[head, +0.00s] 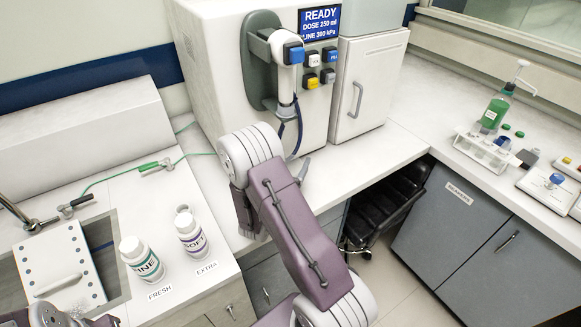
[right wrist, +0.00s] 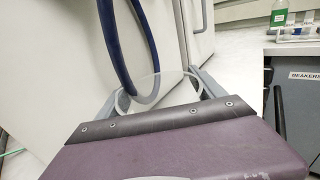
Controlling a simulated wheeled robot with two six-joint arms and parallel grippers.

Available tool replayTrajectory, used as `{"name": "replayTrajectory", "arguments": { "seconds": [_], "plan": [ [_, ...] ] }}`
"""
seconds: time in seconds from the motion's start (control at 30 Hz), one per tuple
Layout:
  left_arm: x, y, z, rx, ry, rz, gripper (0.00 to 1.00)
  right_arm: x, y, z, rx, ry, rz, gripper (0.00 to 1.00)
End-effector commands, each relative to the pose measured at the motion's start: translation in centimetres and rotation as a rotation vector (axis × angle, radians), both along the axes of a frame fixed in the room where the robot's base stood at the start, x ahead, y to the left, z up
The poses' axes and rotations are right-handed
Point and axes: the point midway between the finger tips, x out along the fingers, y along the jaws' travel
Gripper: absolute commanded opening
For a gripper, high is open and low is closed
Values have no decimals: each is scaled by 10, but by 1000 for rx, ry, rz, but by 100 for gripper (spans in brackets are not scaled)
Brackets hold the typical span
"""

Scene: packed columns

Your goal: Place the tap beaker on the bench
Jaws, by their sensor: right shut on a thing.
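My right gripper (right wrist: 158,94) is shut on a clear beaker (right wrist: 165,88), whose pale round rim shows between the two fingers in the right wrist view. Much of the beaker is hidden behind my purple wrist. In the head view my right arm reaches up to the dispenser (head: 230,75); one grey finger (head: 303,168) shows past the wrist, and the beaker is hidden. The dispenser's tap (head: 285,45) and dark blue hose (head: 298,130) are above the gripper. The white bench (head: 390,150) runs right of the dispenser. My left gripper does not show clearly; only arm parts appear at lower left.
Two white bottles (head: 141,260) (head: 191,234) stand on the left counter near FRESH and EXTRA labels. A sink (head: 100,268) is left of them. A green bottle (head: 494,112), a rack (head: 482,150) and small devices occupy the right bench. A dark stool (head: 385,205) stands below.

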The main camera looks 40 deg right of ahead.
Motion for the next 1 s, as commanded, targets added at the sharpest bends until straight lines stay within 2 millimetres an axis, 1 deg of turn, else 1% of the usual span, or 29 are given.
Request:
{"name": "replayTrajectory", "arguments": {
  "seconds": [0.13, 0.27, 0.3, 0.37, 0.57, 0.7, 0.83, 1.0],
  "plan": [
    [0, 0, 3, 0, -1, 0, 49, 0, 0, 3, 1, -1, 0, 19],
    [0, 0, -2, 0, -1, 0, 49, 0, 0, -2, 0, 0, 0, 19],
    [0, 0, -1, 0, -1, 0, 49, 0, 0, -1, 0, 0, 0, 84],
    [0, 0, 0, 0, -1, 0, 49, 0, 0, 0, 0, 0, 0, 100],
    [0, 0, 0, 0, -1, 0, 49, 0, 0, 0, 0, 0, 0, 100],
    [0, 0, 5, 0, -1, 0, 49, 0, 2, 5, 1, 1, 1, 100],
    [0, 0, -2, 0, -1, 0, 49, -11, 21, 1, 0, 1, 6, 100],
    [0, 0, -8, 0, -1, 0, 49, -31, 56, 1, 0, 2, 9, 100]
  ]
}}
